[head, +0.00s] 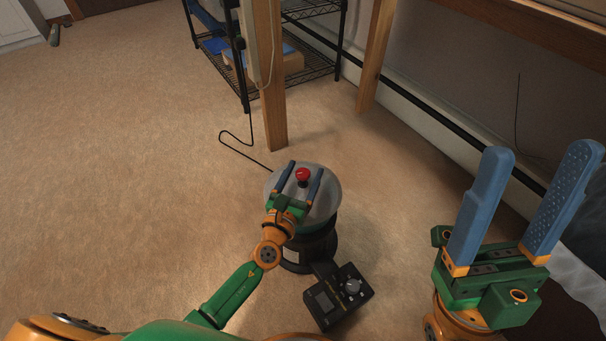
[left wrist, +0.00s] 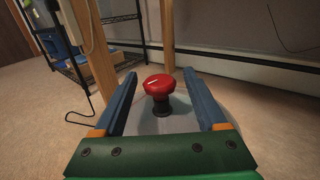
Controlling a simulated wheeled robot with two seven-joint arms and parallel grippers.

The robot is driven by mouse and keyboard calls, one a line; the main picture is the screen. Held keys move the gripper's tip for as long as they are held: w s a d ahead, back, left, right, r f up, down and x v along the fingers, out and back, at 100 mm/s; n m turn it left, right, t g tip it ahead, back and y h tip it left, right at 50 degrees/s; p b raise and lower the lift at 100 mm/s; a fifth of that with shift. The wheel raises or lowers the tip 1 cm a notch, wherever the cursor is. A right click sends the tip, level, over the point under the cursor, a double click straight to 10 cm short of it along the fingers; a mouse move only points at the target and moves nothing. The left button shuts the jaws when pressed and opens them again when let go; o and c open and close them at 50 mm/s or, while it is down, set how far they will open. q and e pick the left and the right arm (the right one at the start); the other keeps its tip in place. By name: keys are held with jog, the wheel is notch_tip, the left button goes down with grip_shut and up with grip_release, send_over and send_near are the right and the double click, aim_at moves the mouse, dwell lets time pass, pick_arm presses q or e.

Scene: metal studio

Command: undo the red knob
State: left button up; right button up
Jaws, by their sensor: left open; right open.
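The red knob (head: 303,174) stands upright on top of a round machine with a pale domed top (head: 325,203) and a dark base (head: 318,247). In the left wrist view the red knob (left wrist: 160,86) sits on a short dark stem, between the two blue fingers. My left gripper (head: 303,175) is open, with one finger on each side of the knob. A gap shows between the knob and each finger in the left wrist view. My right gripper (head: 538,153) is open and empty at the right, away from the machine.
A black control box (head: 339,298) with a dial stands at the machine's front. A wooden post (head: 272,90) and a black wire shelf (head: 310,62) stand behind it. A cable (head: 237,146) runs across the floor.

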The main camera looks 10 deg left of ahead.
pick_arm(q)
grip_shut()
jog(key=shift+r+n+y+p, duration=0.1)
jog(key=shift+n+y+p, duration=0.2)
jog(key=shift+n+y, duration=0.6)
jog(key=shift+y, duration=0.5)
grip_release()
